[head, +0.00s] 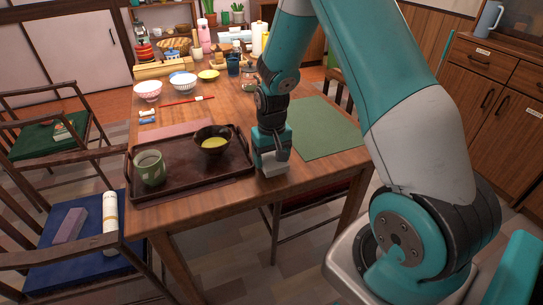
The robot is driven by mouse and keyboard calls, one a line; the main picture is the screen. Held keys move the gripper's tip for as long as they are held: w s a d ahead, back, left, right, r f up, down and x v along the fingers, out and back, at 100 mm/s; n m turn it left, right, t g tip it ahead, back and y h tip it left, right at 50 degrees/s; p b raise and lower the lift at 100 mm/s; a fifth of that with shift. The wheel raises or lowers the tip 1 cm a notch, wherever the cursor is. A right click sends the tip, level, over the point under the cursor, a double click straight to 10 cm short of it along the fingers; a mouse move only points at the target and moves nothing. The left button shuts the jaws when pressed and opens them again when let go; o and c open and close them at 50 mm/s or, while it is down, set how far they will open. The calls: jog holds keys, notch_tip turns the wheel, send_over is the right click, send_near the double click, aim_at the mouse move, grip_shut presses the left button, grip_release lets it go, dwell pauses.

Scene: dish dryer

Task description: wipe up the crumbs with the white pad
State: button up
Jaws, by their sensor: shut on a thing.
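My gripper (271,158) points down at the near edge of the wooden table (197,224), just right of the dark tray. It is shut on the white pad (275,170), which shows as a small pale block below the fingers, at or very near the tabletop. I cannot tell whether the pad touches the wood. No crumbs can be made out; my gripper and arm hide part of the table there.
The dark tray (190,182) holds a green cup (150,168) and a dark bowl (212,139). A green mat (322,128) lies right of my gripper. Chairs flank the table's left side.

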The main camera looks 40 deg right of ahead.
aim_at(271, 158)
jog(key=shift+f, duration=0.25)
jog(key=shift+w, duration=0.1)
jog(key=shift+w+d+p, duration=0.2)
jog(key=shift+w+d, duration=0.1)
jog(key=shift+w, duration=0.6)
jog(key=shift+w+d+p, duration=0.2)
jog(key=shift+w+d, duration=0.05)
jog(key=shift+w, duration=0.65)
jog(key=shift+s+a+f, duration=0.1)
jog(key=shift+s+a, duration=0.1)
jog(key=shift+s, duration=0.5)
jog(key=shift+s+a+f, duration=0.15)
jog(key=shift+s+a, duration=0.05)
jog(key=shift+s, duration=0.5)
jog(key=shift+s+a+f, duration=0.1)
jog(key=shift+s+a, duration=0.1)
jog(key=shift+s, duration=0.5)
jog(key=shift+r+p, duration=0.1)
jog(key=shift+p, duration=0.25)
notch_tip(271, 158, up, 6)
jog(key=p, duration=0.5)
jog(key=shift+w, duration=0.15)
